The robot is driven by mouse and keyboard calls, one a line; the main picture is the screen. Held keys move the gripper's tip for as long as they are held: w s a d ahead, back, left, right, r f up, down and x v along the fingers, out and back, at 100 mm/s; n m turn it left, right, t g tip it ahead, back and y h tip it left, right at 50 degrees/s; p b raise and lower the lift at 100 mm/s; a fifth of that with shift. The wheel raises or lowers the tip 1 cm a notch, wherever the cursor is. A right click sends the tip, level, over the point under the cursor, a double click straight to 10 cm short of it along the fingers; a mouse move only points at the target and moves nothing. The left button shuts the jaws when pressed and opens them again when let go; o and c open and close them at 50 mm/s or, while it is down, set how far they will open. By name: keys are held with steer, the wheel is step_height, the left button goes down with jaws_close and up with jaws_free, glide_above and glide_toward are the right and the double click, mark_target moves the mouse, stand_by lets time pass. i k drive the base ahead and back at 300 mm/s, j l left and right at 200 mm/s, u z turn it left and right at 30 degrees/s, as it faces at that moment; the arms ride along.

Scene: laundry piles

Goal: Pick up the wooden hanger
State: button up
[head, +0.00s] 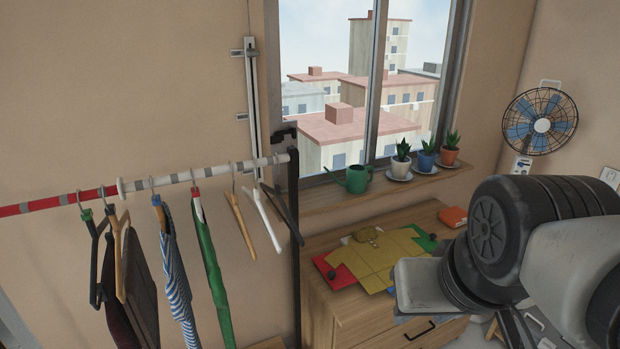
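A bare wooden hanger (240,223) hangs by its hook from the rail, right of the green garment and left of a white hanger (265,218). It is seen nearly edge-on. A second wooden-coloured hanger (119,262) hangs farther left on the rail with a dark garment on it. My arm fills the right side of the head view, far from the rail. I cannot make out my gripper's fingers in this view.
The rail (80,197) also holds dark hangers, a striped garment (174,273) and a green garment (211,268). A wooden dresser (345,322) with folded clothes stands between rail and arm. Potted plants and a green watering can (357,179) line the windowsill. A fan (540,121) is at right.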

mark_target(234, 193)
steer(key=j+z, duration=0.75)
steer(key=j, duration=0.3)
steer(key=k+j, duration=0.15)
steer(key=j, duration=0.1)
